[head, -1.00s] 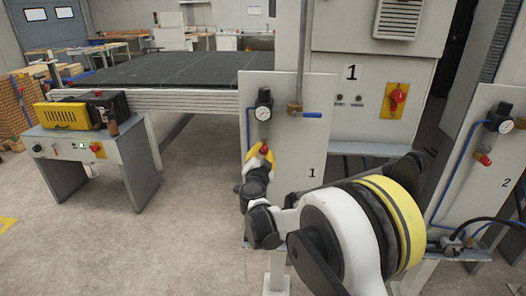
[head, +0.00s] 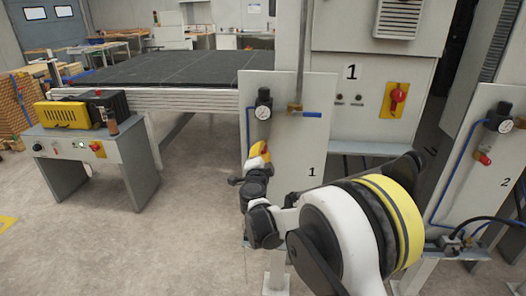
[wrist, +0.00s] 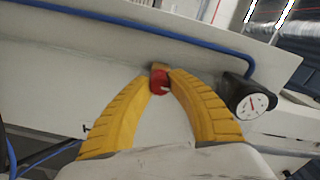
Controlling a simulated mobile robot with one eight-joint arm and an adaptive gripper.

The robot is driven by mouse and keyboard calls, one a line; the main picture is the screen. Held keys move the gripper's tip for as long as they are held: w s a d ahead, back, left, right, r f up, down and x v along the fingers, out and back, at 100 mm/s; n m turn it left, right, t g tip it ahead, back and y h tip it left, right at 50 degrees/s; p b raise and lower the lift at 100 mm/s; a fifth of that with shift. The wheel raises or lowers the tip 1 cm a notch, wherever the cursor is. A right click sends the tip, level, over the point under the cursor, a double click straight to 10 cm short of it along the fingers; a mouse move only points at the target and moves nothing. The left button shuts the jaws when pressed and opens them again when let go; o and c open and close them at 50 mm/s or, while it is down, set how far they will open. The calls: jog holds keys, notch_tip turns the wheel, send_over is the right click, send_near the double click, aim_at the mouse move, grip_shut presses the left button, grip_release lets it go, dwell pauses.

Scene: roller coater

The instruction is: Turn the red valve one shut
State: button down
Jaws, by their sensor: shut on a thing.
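The red valve (wrist: 159,80) on panel 1 sits between the tips of my gripper (wrist: 160,77) in the wrist view. The yellow fingers touch its two sides, and a brass fitting shows just behind it. In the head view my gripper (head: 259,152) is at the left edge of the white panel 1 (head: 300,140), below the gauge, and the red valve (head: 265,149) is mostly covered by the fingers.
A pressure gauge (head: 262,112) with a blue pipe is above the valve. A blue lever (head: 305,114) is on the same panel. Panel 2 (head: 490,190) at the right has another red valve (head: 484,158). A control desk (head: 95,150) stands at the left.

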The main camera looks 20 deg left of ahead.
jog(key=c, duration=1.2)
grip_release()
jog(key=shift+d, duration=0.1)
jog(key=v, duration=1.2)
